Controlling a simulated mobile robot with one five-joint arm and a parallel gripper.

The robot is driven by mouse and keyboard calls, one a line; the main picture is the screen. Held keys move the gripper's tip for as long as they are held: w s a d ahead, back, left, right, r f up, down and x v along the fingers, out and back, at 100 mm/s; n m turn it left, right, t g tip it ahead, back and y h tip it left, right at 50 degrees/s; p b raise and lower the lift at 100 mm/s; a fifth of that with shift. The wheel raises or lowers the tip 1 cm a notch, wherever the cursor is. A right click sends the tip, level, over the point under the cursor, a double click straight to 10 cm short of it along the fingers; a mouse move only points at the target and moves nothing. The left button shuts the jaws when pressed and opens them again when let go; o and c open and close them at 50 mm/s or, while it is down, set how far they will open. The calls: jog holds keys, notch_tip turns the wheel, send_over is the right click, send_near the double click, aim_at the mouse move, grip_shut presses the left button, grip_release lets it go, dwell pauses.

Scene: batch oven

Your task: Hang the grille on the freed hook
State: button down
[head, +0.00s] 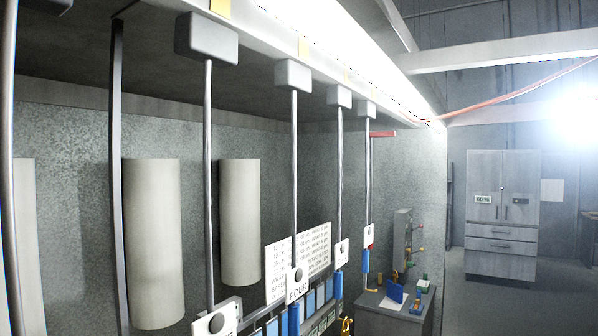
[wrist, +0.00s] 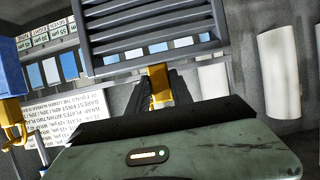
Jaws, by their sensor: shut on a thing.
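The grille (wrist: 150,20) is a dark grey slatted panel at the top of the wrist view, cut off by the upper edge. My gripper (wrist: 158,92) is shut on the grille at a yellow tab on its near edge and holds it up. In the wrist view a yellow hook (wrist: 12,128) under a blue sleeve is at the far left, apart from the grille. In the head view, rods with blue sleeves hang from the rail, and a yellow hook (head: 347,325) shows at the bottom. I cannot tell which hook is the freed one. Neither the grille nor my gripper shows in the head view.
Hanging rods (head: 207,180) with label plates stand in a row below the overhead rail (head: 340,85). Pale cylinders (head: 153,240) line the back wall. A printed sign (head: 318,250) and a row of blue swatches are behind the rods. A cabinet (head: 500,215) stands far right.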

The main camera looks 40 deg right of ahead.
jog(key=shift+f, duration=0.35)
dwell(0.3)
jog(key=c, duration=1.5)
grip_release()
jog(key=shift+o, duration=0.7)
jog(key=o, duration=0.5)
jog(key=shift+o, duration=0.2)
